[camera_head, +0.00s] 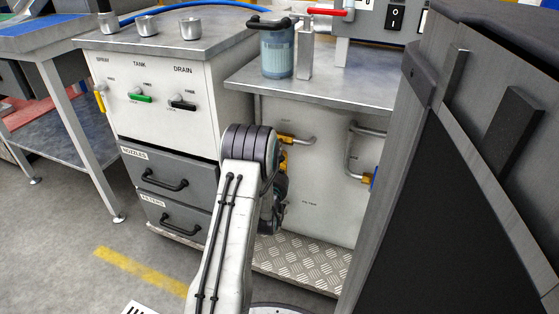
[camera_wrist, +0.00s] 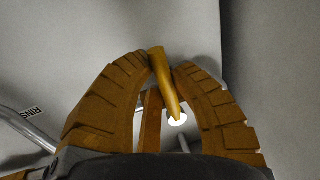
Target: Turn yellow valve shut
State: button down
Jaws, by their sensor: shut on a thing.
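The yellow valve (camera_head: 286,138) sits on a short metal pipe on the front of the pale cabinet, just right of my arm in the head view. In the wrist view its yellow handle (camera_wrist: 165,85) stands between the two ribbed fingers of my gripper (camera_wrist: 161,70). The fingertips are closed in on the handle from both sides near its far end. In the head view my arm hides much of the gripper, and how far the valve is turned is hard to tell.
A second pipe (camera_head: 358,152) with a blue-handled valve (camera_head: 373,176) is to the right. Drawers (camera_head: 165,182) and a panel with small coloured handles are on the left. A large dark panel (camera_head: 470,210) fills the right. A tread-plate step (camera_head: 300,268) lies below.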

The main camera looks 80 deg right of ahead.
jog(key=c, duration=1)
grip_release()
jog(key=shift+w+a+f, duration=0.1)
jog(key=shift+a, duration=3.7)
